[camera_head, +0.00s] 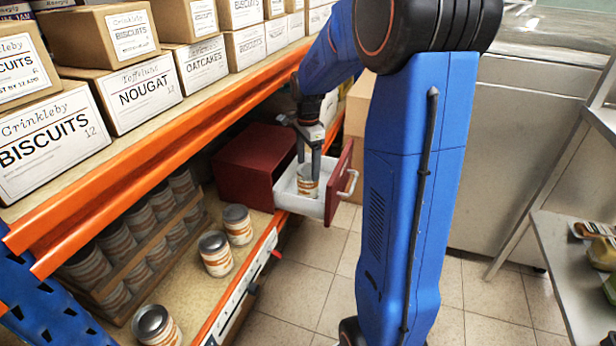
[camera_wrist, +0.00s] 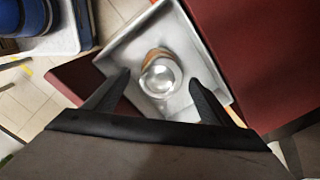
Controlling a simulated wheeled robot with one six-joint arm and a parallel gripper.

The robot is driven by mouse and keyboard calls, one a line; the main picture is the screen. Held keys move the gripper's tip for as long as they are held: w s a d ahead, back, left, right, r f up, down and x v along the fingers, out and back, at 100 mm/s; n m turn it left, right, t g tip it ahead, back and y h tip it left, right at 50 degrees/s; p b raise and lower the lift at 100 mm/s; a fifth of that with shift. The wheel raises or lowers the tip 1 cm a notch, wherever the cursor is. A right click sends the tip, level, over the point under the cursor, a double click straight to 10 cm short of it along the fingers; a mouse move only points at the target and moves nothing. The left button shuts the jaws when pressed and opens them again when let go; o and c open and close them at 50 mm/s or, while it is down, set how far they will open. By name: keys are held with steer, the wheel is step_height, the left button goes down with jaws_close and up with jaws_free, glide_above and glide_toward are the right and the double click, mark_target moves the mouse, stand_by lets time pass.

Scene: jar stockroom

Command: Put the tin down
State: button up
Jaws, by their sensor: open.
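A tin (camera_head: 307,181) with a cream and orange label stands in the open white drawer (camera_head: 318,207) of a dark red cabinet (camera_head: 250,158) on the lower shelf. In the wrist view the tin (camera_wrist: 160,76) shows its silver lid from above, inside the drawer (camera_wrist: 206,62). My gripper (camera_head: 309,163) reaches down into the drawer at the tin. In the wrist view its two dark fingers (camera_wrist: 157,92) are spread apart, one on either side of the tin, with gaps between. The tin's base is hidden by the drawer front in the head view.
Several similar tins (camera_head: 215,253) stand on the lower shelf, some loose near its edge, others in a rack at the left. Labelled cardboard boxes (camera_head: 137,92) fill the upper shelf above an orange beam. The tiled floor (camera_head: 300,290) is clear. A side table (camera_head: 575,270) with goods stands at right.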

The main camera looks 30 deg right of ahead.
step_height(320, 180, up, 3)
steer(key=shift+f, duration=0.1)
steer(key=shift+a+r, duration=0.1)
steer(key=shift+r, duration=0.15)
steer(key=s+a+r+n+t, duration=0.1)
steer(key=s+a+r+n, duration=0.2)
steer(key=s+a+n, duration=0.3)
steer(key=s+a+r+n+t, duration=0.1)
steer(key=s+a+r+n, duration=0.2)
steer(key=s, duration=0.5)
steer(key=s+a+f+n+t, duration=0.1)
steer(key=s+a+n, duration=0.2)
steer(key=s+n, duration=0.2)
steer(key=s+a+f+n+t, duration=0.1)
steer(key=s+n, duration=0.4)
steer(key=s, duration=0.5)
steer(key=shift+s+a+t, duration=0.3)
steer(key=shift+a+t, duration=0.1)
steer(key=shift+a, duration=0.5)
